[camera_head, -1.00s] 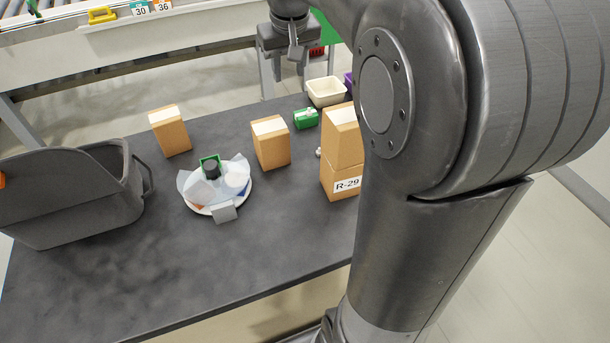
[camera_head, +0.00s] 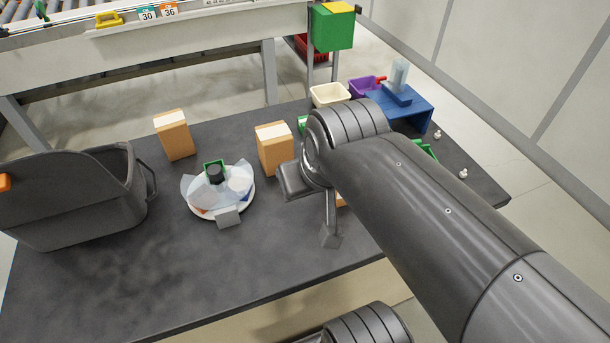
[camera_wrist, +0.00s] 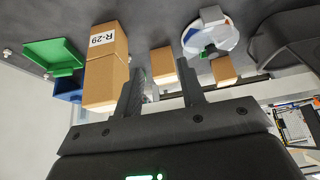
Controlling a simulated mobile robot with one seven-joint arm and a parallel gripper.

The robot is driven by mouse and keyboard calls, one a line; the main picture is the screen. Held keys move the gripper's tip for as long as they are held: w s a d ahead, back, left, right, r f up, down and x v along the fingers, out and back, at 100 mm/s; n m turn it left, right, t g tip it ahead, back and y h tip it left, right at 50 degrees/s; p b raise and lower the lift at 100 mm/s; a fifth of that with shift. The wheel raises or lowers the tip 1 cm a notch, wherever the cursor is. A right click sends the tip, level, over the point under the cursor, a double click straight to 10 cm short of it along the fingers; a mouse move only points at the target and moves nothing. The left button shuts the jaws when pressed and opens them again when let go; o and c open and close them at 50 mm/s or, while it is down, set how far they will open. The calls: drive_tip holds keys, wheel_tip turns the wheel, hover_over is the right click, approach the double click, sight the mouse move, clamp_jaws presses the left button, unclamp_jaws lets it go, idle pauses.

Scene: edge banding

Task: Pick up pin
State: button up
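Two small white pieces that look like pins stand on the right of the dark table: one pin (camera_head: 463,173) near the right edge, the other pin (camera_head: 437,133) farther back. Small pale pieces, possibly the same pins (camera_wrist: 47,76), also show at the left of the wrist view. My gripper (camera_wrist: 160,82) is open, with its two fingers apart and nothing held between them. In the head view my gripper (camera_head: 330,237) is over the table's front middle, left of the pins and well apart from them. The arm hides part of the table there.
A box marked R-29 (camera_wrist: 103,40) stands close to my gripper. Other cartons (camera_head: 273,148) (camera_head: 174,134), a round white dish (camera_head: 222,205) and a grey bin (camera_head: 75,200) are left. A blue stand (camera_head: 410,105), purple tray (camera_head: 363,88) and cream tray (camera_head: 330,95) are at the back right.

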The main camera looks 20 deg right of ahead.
drive_tip(key=shift+o, duration=0.5)
wheel_tip(320, 180, up, 6)
drive_tip(key=w+d+r+g, duration=0.1)
drive_tip(key=w+d+r, duration=0.15)
drive_tip(key=w, duration=0.35)
drive_tip(key=w+d+r+g, duration=0.2)
drive_tip(key=w+r, duration=0.1)
drive_tip(key=w, duration=0.4)
drive_tip(key=w+d+f+g, duration=0.2)
drive_tip(key=w+d+f, duration=0.1)
drive_tip(key=w+d, duration=0.55)
drive_tip(key=w+d+f+g, duration=0.2)
drive_tip(key=w+d+f, duration=0.25)
drive_tip(key=w, duration=0.75)
drive_tip(key=f, duration=1.6)
drive_tip(key=s+f, duration=0.1)
drive_tip(key=f, duration=0.7)
drive_tip(key=shift+f, duration=0.35)
drive_tip(key=shift+s+f, duration=0.2)
drive_tip(key=shift+f, duration=0.8)
drive_tip(key=shift+s+f, duration=0.15)
drive_tip(key=shift+f, duration=0.85)
drive_tip(key=shift+s+f, duration=0.2)
drive_tip(key=shift+f, duration=0.8)
